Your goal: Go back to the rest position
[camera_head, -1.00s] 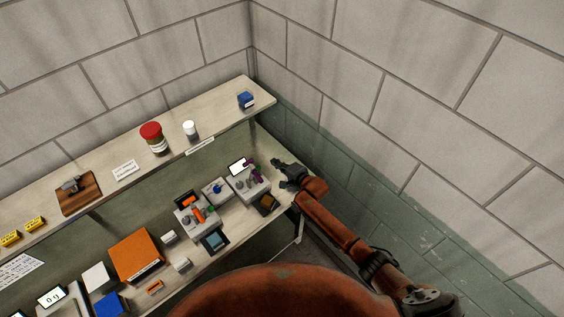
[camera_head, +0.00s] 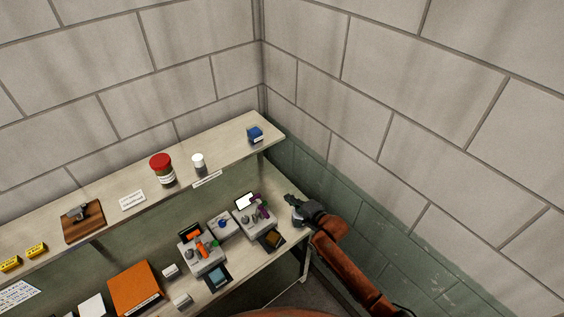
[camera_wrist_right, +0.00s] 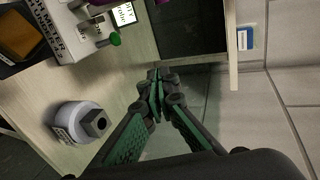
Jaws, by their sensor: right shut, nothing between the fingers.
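My right gripper (camera_head: 291,200) is at the right end of the bench, beside the right grey machine (camera_head: 255,217). It also shows in the right wrist view (camera_wrist_right: 154,78), where its green-padded fingers meet at the tips with nothing between them. My right arm comes in from the bottom right in the head view. My left gripper does not show in either view.
The bench (camera_head: 240,262) also holds another grey machine (camera_head: 203,256) and an orange binder (camera_head: 134,289). The shelf (camera_head: 105,222) above bears a red-lidded jar (camera_head: 162,170) and a blue box (camera_head: 255,134). A grey cylinder (camera_wrist_right: 75,122) stands near my right fingers.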

